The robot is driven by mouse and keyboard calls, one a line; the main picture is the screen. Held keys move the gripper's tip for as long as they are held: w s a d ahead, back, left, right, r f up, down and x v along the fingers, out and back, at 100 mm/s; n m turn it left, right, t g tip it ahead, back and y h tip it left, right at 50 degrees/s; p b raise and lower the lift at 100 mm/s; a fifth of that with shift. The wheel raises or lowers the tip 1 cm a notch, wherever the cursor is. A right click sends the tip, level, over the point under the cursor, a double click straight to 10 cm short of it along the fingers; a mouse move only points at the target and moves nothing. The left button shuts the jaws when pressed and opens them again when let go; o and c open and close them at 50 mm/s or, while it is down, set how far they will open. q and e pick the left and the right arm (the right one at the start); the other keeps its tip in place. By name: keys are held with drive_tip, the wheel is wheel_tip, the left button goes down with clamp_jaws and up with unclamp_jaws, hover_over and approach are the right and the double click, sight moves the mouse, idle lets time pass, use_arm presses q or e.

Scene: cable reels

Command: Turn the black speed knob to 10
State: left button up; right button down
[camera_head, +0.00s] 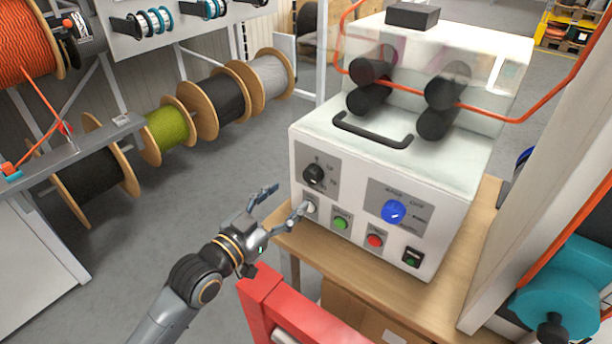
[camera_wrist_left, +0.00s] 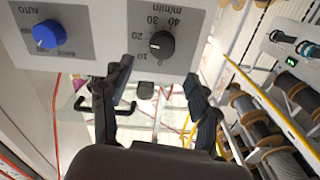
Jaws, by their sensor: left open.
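The black speed knob (camera_head: 314,174) is on the left of the white machine's front panel, on a grey scale plate. It also shows in the wrist view (camera_wrist_left: 161,44), upside down, with a scale from 0 to 40 m/min. A small pale mark shows on its face; I cannot tell exactly which number it points to. My left gripper (camera_head: 289,198) is open and empty, in front of the panel's left edge. Its fingers (camera_wrist_left: 158,78) are apart from the knob, which is not between them. My right gripper is in neither view.
A blue knob (camera_head: 393,212), a green button (camera_head: 341,222) and a red button (camera_head: 376,240) are on the same panel. A wooden table (camera_head: 452,260) bears the machine. A red frame (camera_head: 262,292) stands in front. Cable reels (camera_head: 222,105) line the left; the floor between is clear.

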sight(309, 177)
use_arm(q)
drive_tip(key=p+x, duration=0.1)
drive_tip(key=x, duration=0.7)
drive_tip(key=shift+a, duration=0.15)
drive_tip(key=shift+c, duration=0.6)
drive_tip(key=c, duration=1.1)
